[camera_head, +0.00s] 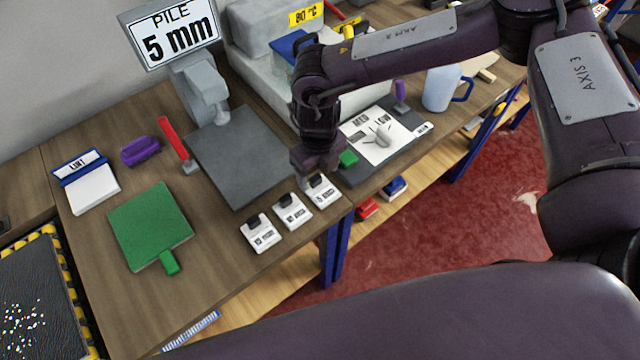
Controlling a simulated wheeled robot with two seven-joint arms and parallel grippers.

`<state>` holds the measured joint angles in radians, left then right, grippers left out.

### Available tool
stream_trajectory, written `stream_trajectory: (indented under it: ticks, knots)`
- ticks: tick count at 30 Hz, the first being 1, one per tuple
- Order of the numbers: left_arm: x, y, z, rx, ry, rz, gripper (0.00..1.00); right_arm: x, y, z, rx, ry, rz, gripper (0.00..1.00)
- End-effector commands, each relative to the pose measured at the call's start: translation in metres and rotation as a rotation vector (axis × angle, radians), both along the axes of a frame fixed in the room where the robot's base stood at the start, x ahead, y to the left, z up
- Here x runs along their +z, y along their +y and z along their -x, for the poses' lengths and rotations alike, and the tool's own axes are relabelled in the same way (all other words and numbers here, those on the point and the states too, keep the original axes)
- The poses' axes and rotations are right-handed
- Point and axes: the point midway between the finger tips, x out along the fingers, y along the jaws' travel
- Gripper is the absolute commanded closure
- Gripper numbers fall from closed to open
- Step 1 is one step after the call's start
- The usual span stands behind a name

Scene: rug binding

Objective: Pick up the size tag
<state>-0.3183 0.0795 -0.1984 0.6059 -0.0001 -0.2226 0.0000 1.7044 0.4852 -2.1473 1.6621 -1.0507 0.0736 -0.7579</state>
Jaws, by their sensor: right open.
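Three white size tags with black clips lie in a slanting row along the front edge of the table: a left tag (261,237), a middle tag (293,213) and a right tag (324,192). Each has small print, too small to read surely. My right gripper (317,168) points down just over the back end of the right tag and partly covers its clip. It is open; I cannot tell whether it touches the tag. A sign (178,35) above reads "PILE 5 mm". My left gripper is out of view.
A dark grey plate (238,155) lies behind the tags, with a grey machine head (203,85) over it. A green board (150,226), a "LINT" box (88,184) and a purple object (141,151) are left. A dial panel (377,137) and a jug (441,88) stand right.

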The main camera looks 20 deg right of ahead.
Motion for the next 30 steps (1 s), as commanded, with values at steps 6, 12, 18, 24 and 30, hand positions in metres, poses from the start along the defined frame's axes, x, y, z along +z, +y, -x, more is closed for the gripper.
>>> stream_trajectory:
  ticks: [6,12,18,24,30]
  knots:
    - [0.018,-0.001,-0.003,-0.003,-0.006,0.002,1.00,-0.030,0.001,0.004,-0.001,0.002,0.002,0.33]
    - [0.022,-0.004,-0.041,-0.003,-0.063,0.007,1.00,-0.040,0.001,0.003,0.000,-0.001,0.000,0.33]
    - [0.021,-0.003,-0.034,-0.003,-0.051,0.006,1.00,-0.039,0.001,0.003,-0.001,-0.001,0.000,0.42]
    - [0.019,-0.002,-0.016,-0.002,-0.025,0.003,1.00,-0.039,0.001,0.003,-0.001,-0.001,0.000,0.67]
    - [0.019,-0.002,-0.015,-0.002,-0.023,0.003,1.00,-0.039,0.001,0.003,-0.001,-0.001,0.000,0.67]
